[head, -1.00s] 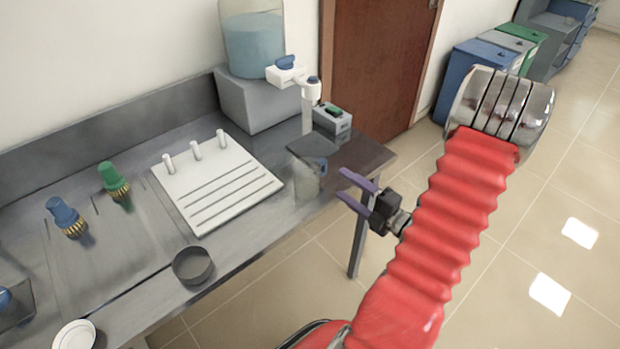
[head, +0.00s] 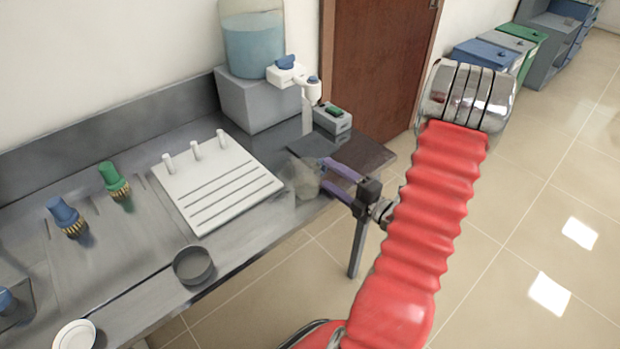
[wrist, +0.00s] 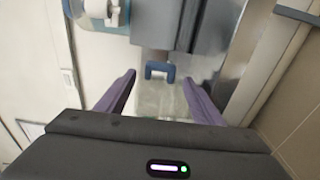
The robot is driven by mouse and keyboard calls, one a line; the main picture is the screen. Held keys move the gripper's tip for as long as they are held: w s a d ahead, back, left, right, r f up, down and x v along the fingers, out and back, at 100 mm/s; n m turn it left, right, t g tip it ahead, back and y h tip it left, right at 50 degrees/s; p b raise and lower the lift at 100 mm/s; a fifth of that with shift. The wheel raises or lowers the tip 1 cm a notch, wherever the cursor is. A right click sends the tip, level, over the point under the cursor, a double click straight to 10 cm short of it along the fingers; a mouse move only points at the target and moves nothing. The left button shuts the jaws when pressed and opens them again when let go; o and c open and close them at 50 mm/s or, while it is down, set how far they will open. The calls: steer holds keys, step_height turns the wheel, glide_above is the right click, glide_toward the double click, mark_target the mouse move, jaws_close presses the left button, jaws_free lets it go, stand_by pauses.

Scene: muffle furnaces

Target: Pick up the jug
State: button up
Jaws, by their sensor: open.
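The jug (head: 303,180) is a clear, see-through vessel standing upright near the right end of the grey bench. My gripper (head: 324,174) is open, with its two purple fingers level and pointing left at the jug. In the head view the fingertips are at the jug's right side, overlapping its outline. In the wrist view the pale clear jug (wrist: 160,101) shows between the open fingers (wrist: 159,80). A blue U-shaped part is at its far edge; I cannot tell whether it belongs to the jug. The jug's outline is faint, and contact cannot be told.
A white slotted board (head: 220,185) with pegs lies left of the jug. A grey box (head: 333,119) and a water dispenser (head: 253,45) stand behind. A dark round dish (head: 193,265) is at the bench's front edge. Open floor lies to the right.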

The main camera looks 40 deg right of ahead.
steer(key=shift+w+a, duration=0.15)
steer(key=shift+w, duration=2.1)
steer(key=shift+c, duration=0.2)
